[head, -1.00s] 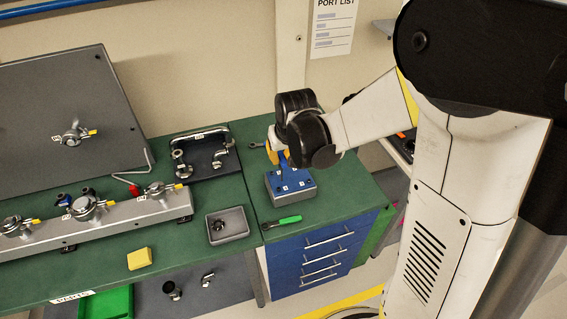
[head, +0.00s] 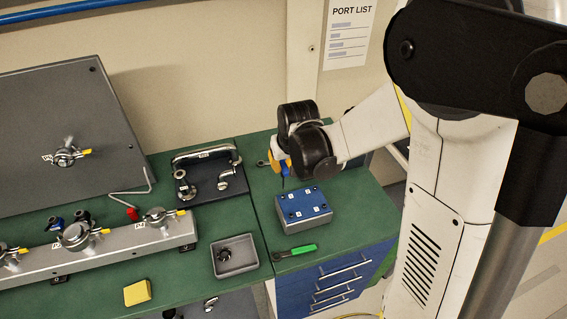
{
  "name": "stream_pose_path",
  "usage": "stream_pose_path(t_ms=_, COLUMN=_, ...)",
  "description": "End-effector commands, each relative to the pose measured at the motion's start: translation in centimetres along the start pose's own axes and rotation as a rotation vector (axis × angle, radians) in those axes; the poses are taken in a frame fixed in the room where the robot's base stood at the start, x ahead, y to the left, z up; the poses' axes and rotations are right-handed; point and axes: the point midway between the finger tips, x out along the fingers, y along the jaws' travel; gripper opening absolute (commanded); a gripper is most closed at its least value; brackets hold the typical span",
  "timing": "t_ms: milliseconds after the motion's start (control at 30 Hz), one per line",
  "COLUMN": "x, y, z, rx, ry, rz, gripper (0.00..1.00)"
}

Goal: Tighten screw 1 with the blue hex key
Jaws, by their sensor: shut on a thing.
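My gripper (head: 280,163), with yellow fingers, is shut on the blue hex key (head: 284,169). The key's dark shaft points down, and its tip appears to be behind the block, apart from its top. The grey block with a blue top plate (head: 306,201) sits on the green bench. Small white labels and dark screw heads lie near the plate's corners. The label numbers are too small to read, so I cannot tell which is screw 1. My wrist hides part of the bench behind the block.
A green-handled tool (head: 300,250) lies in front of the block. A grey tray (head: 238,266) with a dark part is to its left. A dark plate with a handle (head: 205,190) stands at the back left. A metal rail with valves (head: 120,245) and a yellow block (head: 137,293) are farther left.

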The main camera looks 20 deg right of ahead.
Motion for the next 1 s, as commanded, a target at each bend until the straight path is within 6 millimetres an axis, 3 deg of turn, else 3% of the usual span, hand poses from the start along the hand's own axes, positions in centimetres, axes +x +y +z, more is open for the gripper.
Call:
stream_pose_path(t_ms=100, x=1.5, y=0.0, z=0.6, rx=0.0, ry=0.0, rz=0.0, gripper=0.0)
stream_pose_path(t_ms=300, x=2.7, y=0.0, z=1.1, rx=-0.005, ry=0.0, rz=-0.002, gripper=0.0)
stream_pose_path(t_ms=633, x=2.9, y=0.1, z=1.2, rx=-0.293, ry=-0.001, rz=-0.122, gripper=0.0)
stream_pose_path(t_ms=1000, x=2.8, y=0.1, z=1.1, rx=-0.352, ry=0.0, rz=-0.146, gripper=0.0)
